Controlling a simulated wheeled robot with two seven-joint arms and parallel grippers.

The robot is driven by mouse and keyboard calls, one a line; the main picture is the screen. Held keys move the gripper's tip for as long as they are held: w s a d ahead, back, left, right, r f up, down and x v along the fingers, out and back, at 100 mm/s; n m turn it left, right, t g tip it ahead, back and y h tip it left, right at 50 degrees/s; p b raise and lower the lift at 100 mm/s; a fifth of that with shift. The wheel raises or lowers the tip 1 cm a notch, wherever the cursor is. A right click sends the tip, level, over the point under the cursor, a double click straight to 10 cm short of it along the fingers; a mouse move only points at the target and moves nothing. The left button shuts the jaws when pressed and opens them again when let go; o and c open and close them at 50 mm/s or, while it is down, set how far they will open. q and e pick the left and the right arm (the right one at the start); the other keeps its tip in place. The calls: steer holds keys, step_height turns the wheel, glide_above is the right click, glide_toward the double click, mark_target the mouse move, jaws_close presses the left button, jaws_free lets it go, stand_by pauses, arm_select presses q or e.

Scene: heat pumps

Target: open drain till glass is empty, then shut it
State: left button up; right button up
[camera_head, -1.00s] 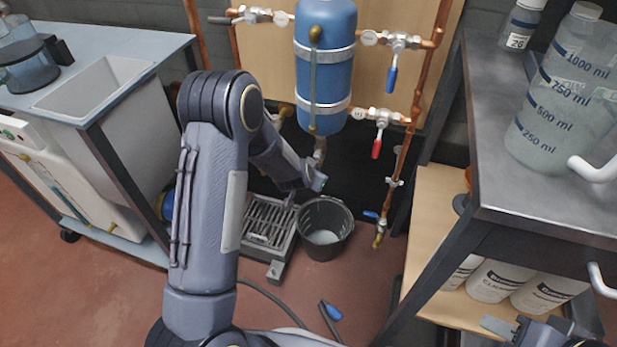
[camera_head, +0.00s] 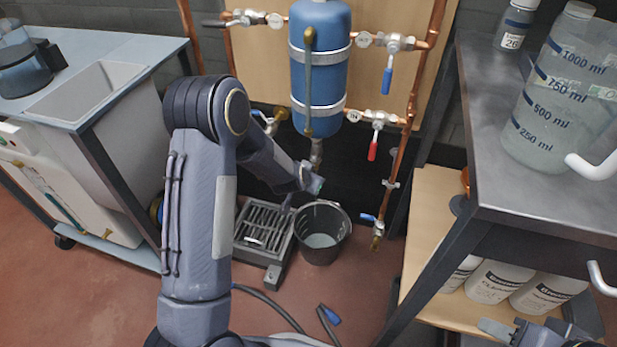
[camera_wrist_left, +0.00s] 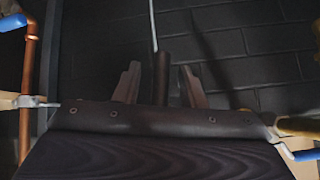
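A blue vessel (camera_head: 320,70) with two metal bands hangs on the wall board. A narrow brass-ended upright tube (camera_head: 309,80) runs down its front; I cannot make out a liquid level in it. A short outlet (camera_head: 316,152) hangs below the vessel, and my left forearm and wrist reach in just under it. A black bucket (camera_head: 322,232) with pale grey contents stands on the floor below. In the left wrist view my left gripper (camera_wrist_left: 160,80) has its fingers apart, with a dark upright bar (camera_wrist_left: 162,75) between them, not visibly touched. My right gripper (camera_head: 515,330) is partly cut off at the lower right.
Copper pipes carry a blue-handled valve (camera_head: 387,78), a red-handled valve (camera_head: 372,148) and a low blue-handled tap (camera_head: 372,218). A grey grate (camera_head: 265,232) stands beside the bucket. A dark metal bench (camera_head: 520,190) with a large jug is at right; a sink cart (camera_head: 95,90) is at left.

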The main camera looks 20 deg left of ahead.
arm_select(q)
steer(key=p+v, duration=0.2)
steer(key=v, duration=0.5)
steer(key=shift+s+r+p, duration=0.3)
steer(key=shift+p, duration=0.1)
stand_by(6.9)
